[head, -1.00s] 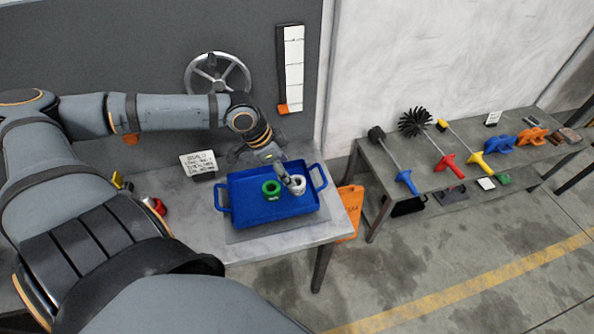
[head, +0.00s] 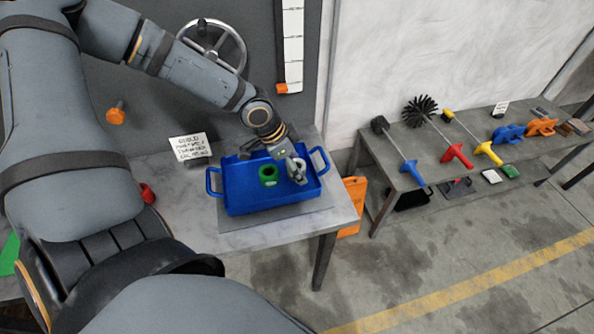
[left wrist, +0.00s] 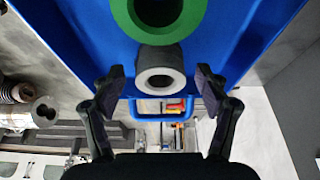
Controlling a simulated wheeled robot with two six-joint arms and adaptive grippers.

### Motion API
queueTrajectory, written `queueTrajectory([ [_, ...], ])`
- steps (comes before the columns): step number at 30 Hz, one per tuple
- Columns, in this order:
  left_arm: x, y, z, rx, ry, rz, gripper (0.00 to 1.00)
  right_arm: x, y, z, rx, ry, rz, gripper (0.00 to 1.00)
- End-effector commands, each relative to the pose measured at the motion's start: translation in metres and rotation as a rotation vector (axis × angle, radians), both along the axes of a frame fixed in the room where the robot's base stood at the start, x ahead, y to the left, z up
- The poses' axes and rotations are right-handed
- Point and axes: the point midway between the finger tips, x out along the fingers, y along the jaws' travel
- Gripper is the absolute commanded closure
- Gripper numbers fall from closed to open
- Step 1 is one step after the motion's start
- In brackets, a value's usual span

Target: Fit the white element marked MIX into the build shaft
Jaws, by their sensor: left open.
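No MIX mark is legible. My left gripper (head: 297,168) is over the tray's right part, at the white element. In the left wrist view its fingers (left wrist: 161,80) are open, one on each side of the white element, with small gaps. My right gripper is not in view. I cannot make out the build shaft.
A lettered card (head: 190,148) stands on the grey table (head: 240,240) behind the tray. A handwheel (head: 238,50) and a scale strip (head: 290,50) are on the dark wall panel. A side bench (head: 400,180) at right holds brushes. An orange sign (head: 352,192) stands beside the table.

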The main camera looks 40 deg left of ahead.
Motion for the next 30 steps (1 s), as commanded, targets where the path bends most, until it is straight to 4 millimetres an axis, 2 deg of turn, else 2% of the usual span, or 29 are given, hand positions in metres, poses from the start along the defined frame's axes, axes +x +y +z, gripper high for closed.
queueTrajectory([
  [3, 0.0021, -0.0015, -0.0063, 0.001, -0.001, -0.001, 0.25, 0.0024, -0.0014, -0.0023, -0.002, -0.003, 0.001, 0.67],
  [10, 0.0027, -0.0020, -0.0058, 0.000, -0.002, -0.001, 0.25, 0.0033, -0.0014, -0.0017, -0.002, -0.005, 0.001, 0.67],
  [26, 0.0024, -0.0019, -0.0057, 0.000, -0.002, -0.001, 0.97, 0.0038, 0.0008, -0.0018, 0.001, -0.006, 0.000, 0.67],
  [30, 0.0029, -0.0019, -0.0052, 0.000, -0.004, 0.000, 1.00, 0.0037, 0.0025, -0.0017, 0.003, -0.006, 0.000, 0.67],
])
